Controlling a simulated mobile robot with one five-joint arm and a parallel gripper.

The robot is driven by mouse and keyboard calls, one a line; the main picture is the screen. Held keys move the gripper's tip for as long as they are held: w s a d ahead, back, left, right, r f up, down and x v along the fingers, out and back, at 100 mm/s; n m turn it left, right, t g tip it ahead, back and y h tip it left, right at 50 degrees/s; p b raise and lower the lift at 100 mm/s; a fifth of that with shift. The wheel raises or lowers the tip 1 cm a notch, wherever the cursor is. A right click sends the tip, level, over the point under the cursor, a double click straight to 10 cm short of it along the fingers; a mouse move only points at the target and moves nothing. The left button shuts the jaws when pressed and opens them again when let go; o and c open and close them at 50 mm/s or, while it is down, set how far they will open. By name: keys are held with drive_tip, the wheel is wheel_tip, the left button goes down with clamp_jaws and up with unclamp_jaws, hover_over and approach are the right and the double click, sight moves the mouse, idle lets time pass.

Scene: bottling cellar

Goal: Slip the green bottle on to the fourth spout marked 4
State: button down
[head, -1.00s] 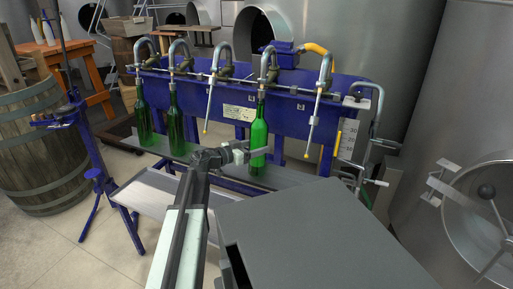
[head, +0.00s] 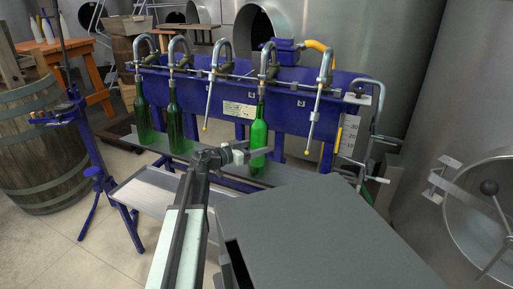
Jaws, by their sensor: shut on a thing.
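The bright green bottle (head: 260,137) stands upright below the fourth spout (head: 267,66) from the left on the blue filler. The neck of the bottle is in line with this spout, and its mouth meets the spout's lower end; how far the spout reaches inside is too small to tell. My gripper (head: 252,154) is shut on the bottle's lower body from the left. The bottle's base is close to the filler's grey ledge; I cannot tell whether it touches. The number plate behind the fourth spout is largely hidden.
Two darker green bottles (head: 142,121) (head: 175,128) stand under the first two spouts. The third spout (head: 212,91) and fifth spout (head: 317,98) hang slanted with no bottles. A metal tray (head: 157,195) lies in front. A barrel (head: 42,150) stands left, a steel tank (head: 455,100) right.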

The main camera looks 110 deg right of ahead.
drive_tip(key=shift+f, duration=0.2)
drive_tip(key=shift+c, duration=1.3)
unclamp_jaws()
drive_tip(key=v, duration=0.8)
drive_tip(key=shift+p, duration=0.35)
